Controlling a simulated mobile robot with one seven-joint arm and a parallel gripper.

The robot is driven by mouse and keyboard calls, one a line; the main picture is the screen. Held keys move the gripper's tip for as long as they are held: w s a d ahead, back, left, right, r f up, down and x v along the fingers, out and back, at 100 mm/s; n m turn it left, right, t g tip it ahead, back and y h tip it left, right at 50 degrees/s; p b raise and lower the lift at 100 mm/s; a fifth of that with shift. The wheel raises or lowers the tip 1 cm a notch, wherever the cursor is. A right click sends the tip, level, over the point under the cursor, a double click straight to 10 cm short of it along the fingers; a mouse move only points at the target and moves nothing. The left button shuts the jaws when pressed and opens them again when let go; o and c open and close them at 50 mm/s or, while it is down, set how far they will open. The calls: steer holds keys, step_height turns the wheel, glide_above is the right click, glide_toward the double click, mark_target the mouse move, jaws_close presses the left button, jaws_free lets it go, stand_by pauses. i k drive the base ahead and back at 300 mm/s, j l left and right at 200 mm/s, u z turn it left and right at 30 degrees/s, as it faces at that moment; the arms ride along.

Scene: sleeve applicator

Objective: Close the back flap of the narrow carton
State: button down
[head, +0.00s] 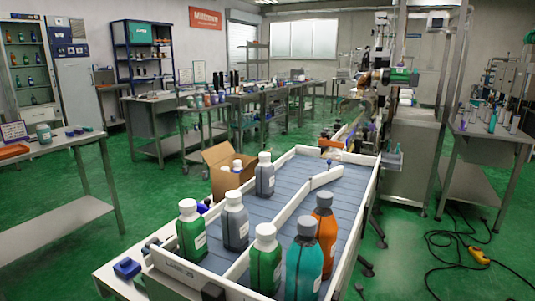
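A brown carton (231,184) stands open beside the left edge of the conveyor, past the middle of the belt. One of its flaps (215,153) stands up and tilts outward at the far left side. White bottle caps show in its open top. The carton's near lower part is partly hidden by bottles and the conveyor rail. I cannot tell the state of its other flaps, and no second carton is clear. My gripper is not in view.
A blue conveyor (270,210) with white rails fills the foreground. It bears green bottles (265,262), grey bottles (235,222), a teal bottle (304,262) and an orange bottle (324,235). A steel table (60,157) stands at left. Cables (470,245) lie on the green floor at right.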

mark_target(254, 162)
steer(key=z, duration=1)
steer(key=i+l+z, duration=0.1)
steer(key=z, duration=0.65)
steer(key=i+z, duration=0.15)
steer(key=z, duration=0.25)
steer(key=i, duration=1.25)
steer(key=i+l+u, duration=0.2)
steer(key=i, duration=0.3)
steer(key=i+u, duration=0.15)
steer(key=i, duration=0.4)
steer(key=u, duration=2.65)
steer(key=i+j, duration=0.8)
steer(key=k+j+u, duration=0.05)
steer(key=j, duration=0.05)
